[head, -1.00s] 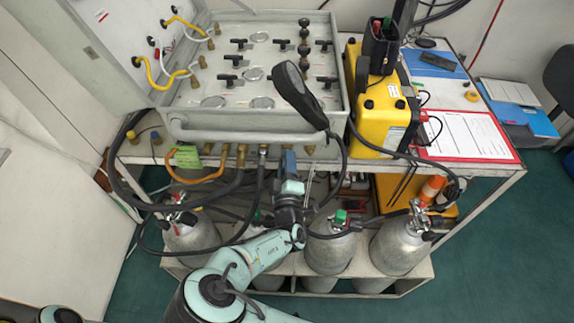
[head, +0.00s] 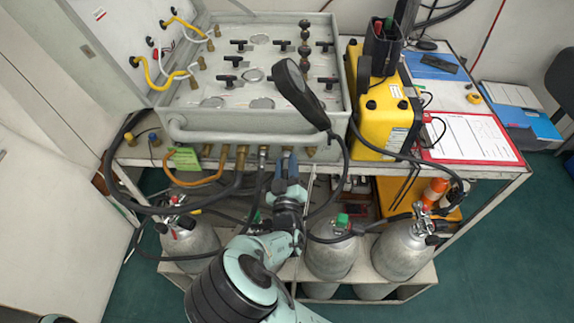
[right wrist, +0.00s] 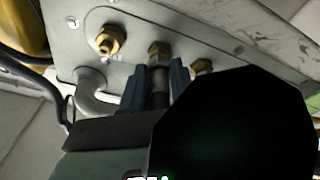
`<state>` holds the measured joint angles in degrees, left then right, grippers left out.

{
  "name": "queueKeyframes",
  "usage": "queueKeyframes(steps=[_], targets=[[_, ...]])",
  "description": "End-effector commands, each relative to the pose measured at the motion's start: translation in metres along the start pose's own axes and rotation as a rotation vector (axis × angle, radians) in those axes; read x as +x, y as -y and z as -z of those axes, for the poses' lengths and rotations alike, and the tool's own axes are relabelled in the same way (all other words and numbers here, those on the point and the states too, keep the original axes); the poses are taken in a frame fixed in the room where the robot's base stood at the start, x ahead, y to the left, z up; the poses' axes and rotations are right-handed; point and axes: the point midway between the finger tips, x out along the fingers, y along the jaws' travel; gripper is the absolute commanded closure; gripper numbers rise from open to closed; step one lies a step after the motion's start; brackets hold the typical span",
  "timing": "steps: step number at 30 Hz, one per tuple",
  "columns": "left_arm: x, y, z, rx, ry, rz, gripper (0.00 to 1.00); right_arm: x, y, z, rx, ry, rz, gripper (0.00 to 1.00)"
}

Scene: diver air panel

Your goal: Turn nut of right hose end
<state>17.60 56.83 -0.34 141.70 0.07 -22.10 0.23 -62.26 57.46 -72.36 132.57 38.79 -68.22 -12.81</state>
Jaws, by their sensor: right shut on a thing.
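My right gripper (head: 287,162) is up against the row of fittings under the front edge of the grey air panel (head: 245,133). In the right wrist view its two blue fingers (right wrist: 159,88) are shut on the dark hose end (right wrist: 159,95), one finger on each side. The hose end's nut (right wrist: 159,52) shows just above the fingertips, against the panel face. In the head view the gripper hides this hose end. My left gripper is not in view.
Bare brass fittings sit on both sides in the right wrist view, one at left (right wrist: 108,40) and one at right (right wrist: 202,67). A black hose (head: 262,172) hangs close left of the gripper. Grey cylinders (head: 331,257) stand below. A yellow case (head: 385,125) is at right.

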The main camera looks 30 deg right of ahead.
Motion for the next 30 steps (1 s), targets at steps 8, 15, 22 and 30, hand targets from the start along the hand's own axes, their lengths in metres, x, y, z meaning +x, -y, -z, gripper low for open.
queueKeyframes(steps=[8, 15, 22, 30], targets=[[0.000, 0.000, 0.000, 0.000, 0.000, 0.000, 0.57, 0.000, 0.001, 0.002, 0.005, -0.006, 0.001, 1.00], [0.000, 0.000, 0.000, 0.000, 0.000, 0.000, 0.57, 0.000, 0.001, 0.002, 0.004, -0.005, 0.001, 0.45], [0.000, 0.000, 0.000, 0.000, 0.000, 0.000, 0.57, 0.000, 0.000, 0.001, 0.003, -0.002, 0.001, 0.45], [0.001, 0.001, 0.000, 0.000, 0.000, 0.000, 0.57, -0.028, 0.001, 0.001, 0.002, -0.001, 0.004, 0.45]])
